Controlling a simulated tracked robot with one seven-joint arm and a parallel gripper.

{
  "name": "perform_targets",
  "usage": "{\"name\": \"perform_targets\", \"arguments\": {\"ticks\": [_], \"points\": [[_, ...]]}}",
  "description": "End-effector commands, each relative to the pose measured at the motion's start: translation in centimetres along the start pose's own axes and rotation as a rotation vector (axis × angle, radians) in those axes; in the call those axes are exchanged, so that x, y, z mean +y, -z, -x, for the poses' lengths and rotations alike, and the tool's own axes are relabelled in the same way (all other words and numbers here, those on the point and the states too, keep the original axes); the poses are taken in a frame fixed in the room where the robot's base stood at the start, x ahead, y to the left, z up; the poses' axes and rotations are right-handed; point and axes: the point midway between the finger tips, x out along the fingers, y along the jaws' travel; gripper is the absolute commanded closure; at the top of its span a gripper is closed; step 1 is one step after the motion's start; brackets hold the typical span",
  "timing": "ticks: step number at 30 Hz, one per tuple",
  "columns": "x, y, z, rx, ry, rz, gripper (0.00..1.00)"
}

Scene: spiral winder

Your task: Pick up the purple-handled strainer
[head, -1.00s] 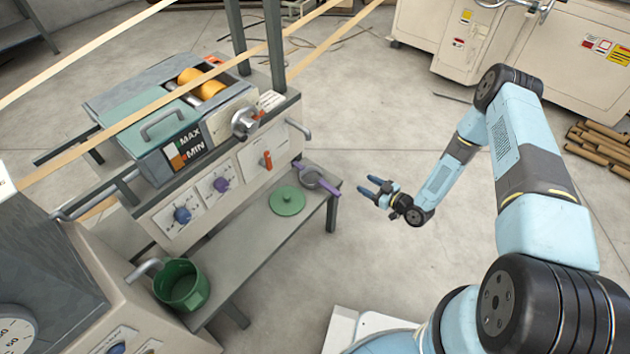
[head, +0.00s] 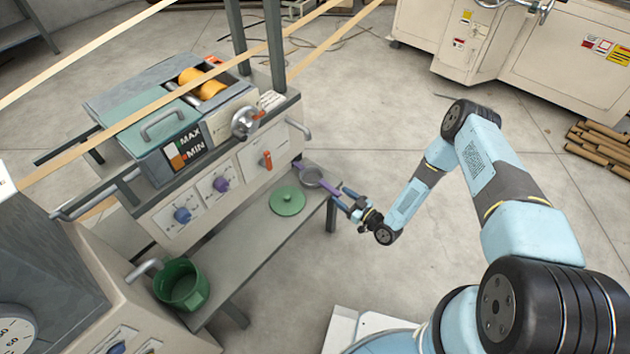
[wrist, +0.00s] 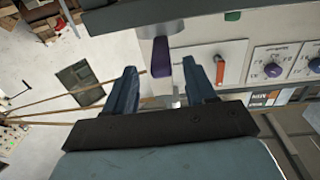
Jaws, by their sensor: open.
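The strainer (head: 311,178) lies at the right end of the grey shelf in the head view, with its purple handle (head: 329,187) sticking out past the shelf edge to the right. My gripper (head: 347,196) is open beside the handle's outer end, fingers pointing at the shelf. In the wrist view the purple handle (wrist: 160,56) shows ahead, in the space between my two blue fingertips (wrist: 160,72). I cannot tell whether the fingers touch it or how far it reaches in. The strainer's bowl is not clear in the wrist view.
A green lid (head: 287,201) lies on the shelf (head: 250,237) left of the strainer. A green pot (head: 181,284) stands at the near end. The machine's knob panel (head: 222,182) rises behind the shelf. Open floor (head: 400,290) lies to the right.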

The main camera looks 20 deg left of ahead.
Motion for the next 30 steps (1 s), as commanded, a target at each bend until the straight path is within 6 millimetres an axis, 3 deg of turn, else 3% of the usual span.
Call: {"name": "perform_targets", "arguments": {"ticks": [10, 19, 27, 30], "points": [[0.0, 0.0, -2.0, 0.000, 0.002, 0.001, 0.45], [0.1, 0.0, -5.8, 0.000, 0.001, 0.001, 0.45], [0.1, 0.0, -6.2, -0.001, 0.000, 0.000, 0.45], [0.1, 0.0, -6.2, -0.001, 0.000, 0.000, 0.54]]}}
